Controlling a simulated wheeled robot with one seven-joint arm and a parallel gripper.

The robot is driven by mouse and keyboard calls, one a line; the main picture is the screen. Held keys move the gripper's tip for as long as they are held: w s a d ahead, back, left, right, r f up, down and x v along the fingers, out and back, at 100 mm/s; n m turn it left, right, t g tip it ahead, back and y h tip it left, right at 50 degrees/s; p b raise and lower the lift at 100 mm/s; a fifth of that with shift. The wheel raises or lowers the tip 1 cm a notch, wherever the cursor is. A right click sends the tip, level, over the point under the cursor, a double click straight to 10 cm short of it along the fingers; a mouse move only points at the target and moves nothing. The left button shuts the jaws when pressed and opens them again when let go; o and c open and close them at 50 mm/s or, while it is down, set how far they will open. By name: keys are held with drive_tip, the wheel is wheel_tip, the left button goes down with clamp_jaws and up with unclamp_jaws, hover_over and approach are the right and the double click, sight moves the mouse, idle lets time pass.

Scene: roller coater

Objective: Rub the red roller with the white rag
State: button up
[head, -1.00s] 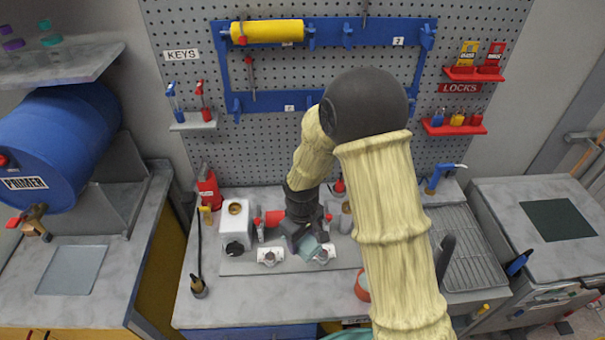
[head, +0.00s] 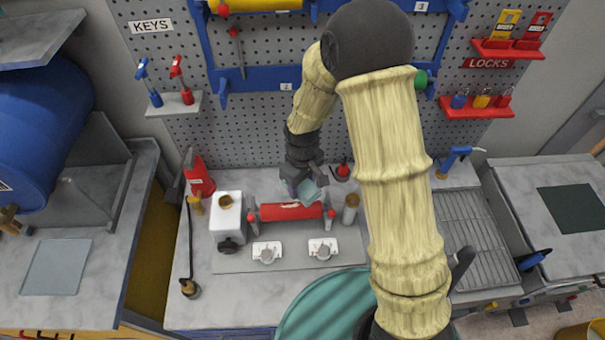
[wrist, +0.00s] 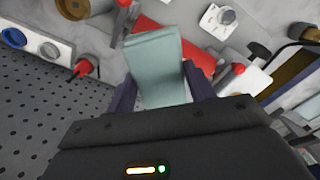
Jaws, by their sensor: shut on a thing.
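The red roller (head: 284,212) lies level between its end mounts on the grey bench plate. A pale streak shows on its top. In the wrist view the red roller (wrist: 205,59) is partly covered by the rag. My gripper (head: 303,186) is above the roller's right half, at its rear side. It is shut on a folded rag, pale grey-green in the picture (head: 312,193). In the wrist view the rag (wrist: 153,60) sticks out between the two fingers of my gripper (wrist: 158,86). I cannot tell whether the rag touches the roller.
Two white knob switches (head: 267,252) (head: 322,248) sit in front of the roller. A white box (head: 227,215) stands left of it and a brown-topped cylinder (head: 350,208) right. The pegboard (head: 265,135) rises behind. Bare bench lies at front left.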

drive_tip(key=shift+s, duration=0.25)
